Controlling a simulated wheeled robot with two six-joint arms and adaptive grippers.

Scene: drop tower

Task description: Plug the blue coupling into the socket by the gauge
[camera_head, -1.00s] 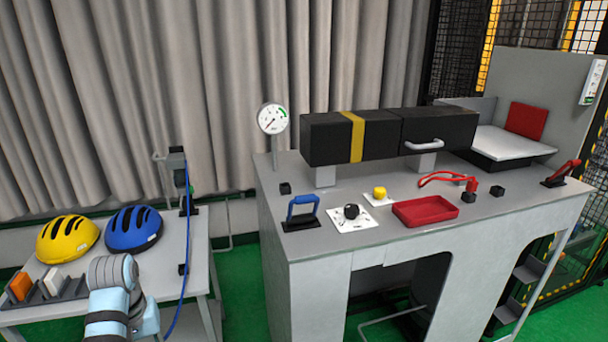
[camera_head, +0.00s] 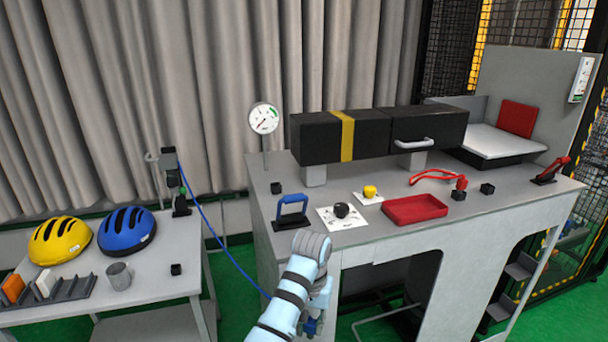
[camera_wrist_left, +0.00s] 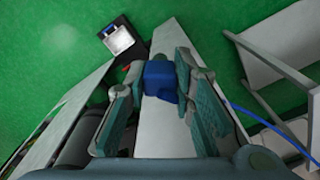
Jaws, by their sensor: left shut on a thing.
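The blue coupling (camera_wrist_left: 160,82) sits between the fingers of my left gripper (camera_wrist_left: 160,75), which is shut on it, in the left wrist view. In the head view my left gripper (camera_head: 318,300) is in front of the bench's front left, mostly hidden behind my arm; a bit of blue (camera_head: 311,326) shows below it. A blue hose (camera_head: 222,240) runs from the stand on the small table toward it. The round white gauge (camera_head: 264,118) stands on a post at the bench's back left. A small black block (camera_head: 276,187), perhaps the socket, is near its foot. My right gripper is out of view.
On the bench (camera_head: 350,254) are a blue handle (camera_head: 292,208), a black knob (camera_head: 341,210), a yellow button (camera_head: 370,191), a red tray (camera_head: 415,209) and a long black box (camera_head: 320,138). The small table (camera_head: 150,285) holds helmets and a grey mug (camera_head: 119,276).

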